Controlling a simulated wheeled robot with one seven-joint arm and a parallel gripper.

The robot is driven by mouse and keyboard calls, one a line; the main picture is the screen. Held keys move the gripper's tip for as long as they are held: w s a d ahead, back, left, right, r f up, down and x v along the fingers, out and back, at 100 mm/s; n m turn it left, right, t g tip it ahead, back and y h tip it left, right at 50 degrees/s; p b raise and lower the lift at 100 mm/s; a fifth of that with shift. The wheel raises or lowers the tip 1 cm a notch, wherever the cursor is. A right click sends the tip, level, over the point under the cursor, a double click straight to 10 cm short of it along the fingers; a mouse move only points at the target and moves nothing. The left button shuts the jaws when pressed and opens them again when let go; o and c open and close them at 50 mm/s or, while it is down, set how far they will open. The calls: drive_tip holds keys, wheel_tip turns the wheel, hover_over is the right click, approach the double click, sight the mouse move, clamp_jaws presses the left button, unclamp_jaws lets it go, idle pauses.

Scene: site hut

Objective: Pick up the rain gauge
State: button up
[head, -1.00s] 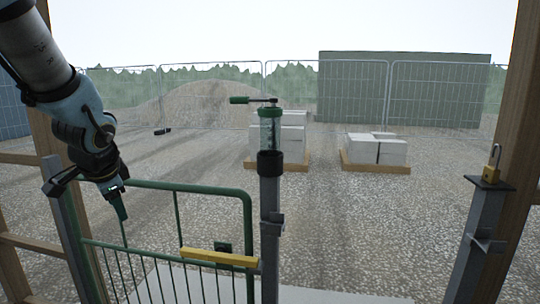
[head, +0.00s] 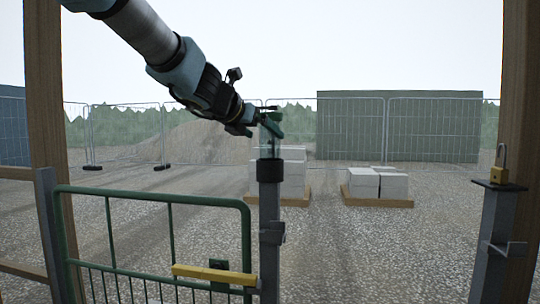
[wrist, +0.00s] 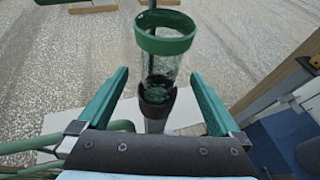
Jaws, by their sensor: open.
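The rain gauge (head: 267,146) is a clear tube with a green rim. It stands upright in a black holder on top of a grey post, and my gripper partly hides its upper part in the head view. It also shows in the wrist view (wrist: 160,66), seen from above with its open green rim toward me. My gripper (head: 262,130) is open with green fingers at the gauge's upper part. In the wrist view one finger is left of the tube and one right, with gaps on both sides. Whether the tips reach fully past the tube I cannot tell.
A green gate (head: 150,196) with a yellow bar (head: 213,275) stands left of the post (head: 270,240). Pale blocks (head: 378,184) on pallets and mesh fencing stand behind. The space between the posts is clear.

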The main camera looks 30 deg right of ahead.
sight(274, 141)
drive_tip(key=b+x, duration=0.1)
drive_tip(key=x, duration=0.6)
drive_tip(key=shift+w+d+f, duration=0.1)
drive_tip(key=shift+d, duration=0.1)
drive_tip(key=c, duration=1.5)
drive_tip(key=shift+c, duration=0.2)
